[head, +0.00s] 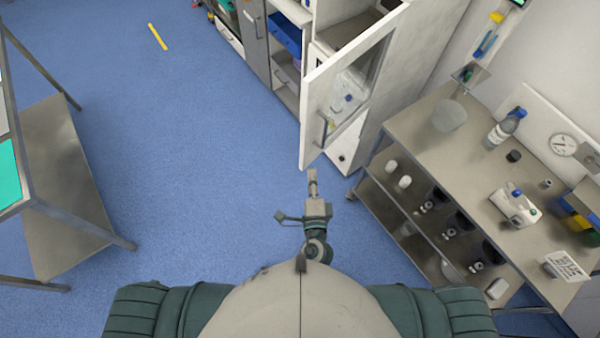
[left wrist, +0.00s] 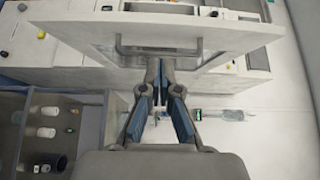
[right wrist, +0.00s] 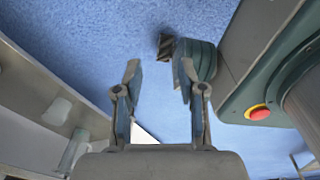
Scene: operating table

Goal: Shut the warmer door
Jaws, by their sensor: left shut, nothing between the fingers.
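The warmer door (head: 308,92) is a white-framed glass door that stands swung open from the tall white cabinet (head: 415,75) in the head view. Its bar handle (head: 323,130) is on the near part of the door. My left gripper (head: 312,174) is just below the door's lower near corner in that view, shut and empty. In the left wrist view the door (left wrist: 85,32) crosses the top with its handle (left wrist: 160,49), and my left fingertips (left wrist: 160,68) are close to the handle; contact cannot be told. My right gripper (right wrist: 158,72) is open and empty over the floor.
A steel two-tier table (head: 440,140) with bottles and jars stands right of the cabinet. Another steel table (head: 65,180) is at the left. Blue floor (head: 190,130) lies open between. Open shelves (head: 288,70) adjoin the cabinet.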

